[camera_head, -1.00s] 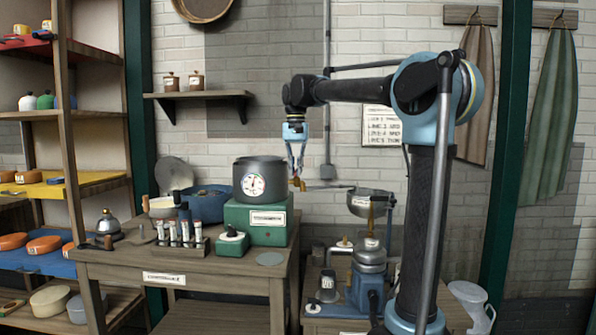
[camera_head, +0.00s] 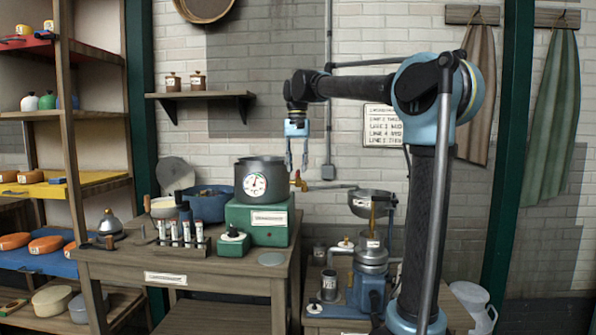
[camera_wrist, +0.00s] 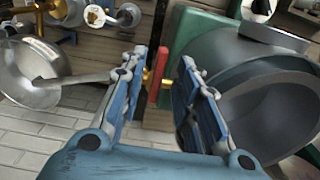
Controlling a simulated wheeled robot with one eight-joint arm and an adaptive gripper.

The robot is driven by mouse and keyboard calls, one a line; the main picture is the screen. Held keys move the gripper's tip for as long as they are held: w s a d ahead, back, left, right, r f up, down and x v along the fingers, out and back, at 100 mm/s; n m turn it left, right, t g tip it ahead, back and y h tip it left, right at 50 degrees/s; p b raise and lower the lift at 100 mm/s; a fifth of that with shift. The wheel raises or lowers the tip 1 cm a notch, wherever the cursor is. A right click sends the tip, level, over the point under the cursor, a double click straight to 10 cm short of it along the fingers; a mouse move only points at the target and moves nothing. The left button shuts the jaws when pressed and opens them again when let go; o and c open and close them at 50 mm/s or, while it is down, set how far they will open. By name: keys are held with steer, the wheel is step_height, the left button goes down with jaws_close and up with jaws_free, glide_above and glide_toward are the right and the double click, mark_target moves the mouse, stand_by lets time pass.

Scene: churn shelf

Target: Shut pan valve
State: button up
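The pan (camera_head: 260,172) is a dark grey pot with a white dial, standing on a green box. Its brass valve (camera_head: 297,180) sticks out on the pan's right side. In the wrist view the pan (camera_wrist: 275,105) fills the right, and the valve's red handle (camera_wrist: 156,90) shows between my fingers in the picture. My gripper (camera_head: 297,166) points down, open and empty, with its fingertips just above the valve. In the wrist view my gripper (camera_wrist: 160,58) has its two blue fingers well apart, with neither seen touching the handle.
A steel bowl with a spout (camera_head: 372,203) stands to the right on a blue machine (camera_head: 370,285). The green box (camera_head: 240,222) sits on a wooden table (camera_head: 180,262) with a blue bowl (camera_head: 207,205) and a rack of vials. A shelf (camera_head: 200,95) hangs behind.

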mark_target(298, 171)
steer(key=shift+r, duration=3.3)
steer(key=s+d+f+t, duration=0.1)
steer(key=s+d+f, duration=1.3)
steer(key=d+f, duration=0.45)
steer(key=s+d+f, duration=0.2)
steer(key=s+f, duration=0.3)
steer(key=f, duration=0.3)
steer(key=s+d+f, duration=0.2)
steer(key=s+f, duration=0.3)
steer(key=f, duration=0.3)
steer(key=s+d+f+t, duration=0.1)
steer(key=s+d+f, duration=0.2)
steer(key=f, duration=0.6)
steer(key=s, duration=0.2)
steer(key=shift+s+n, duration=0.3)
steer(key=shift+n, duration=0.1)
steer(key=shift+w+f, duration=0.25)
steer(key=shift+w, duration=0.2)
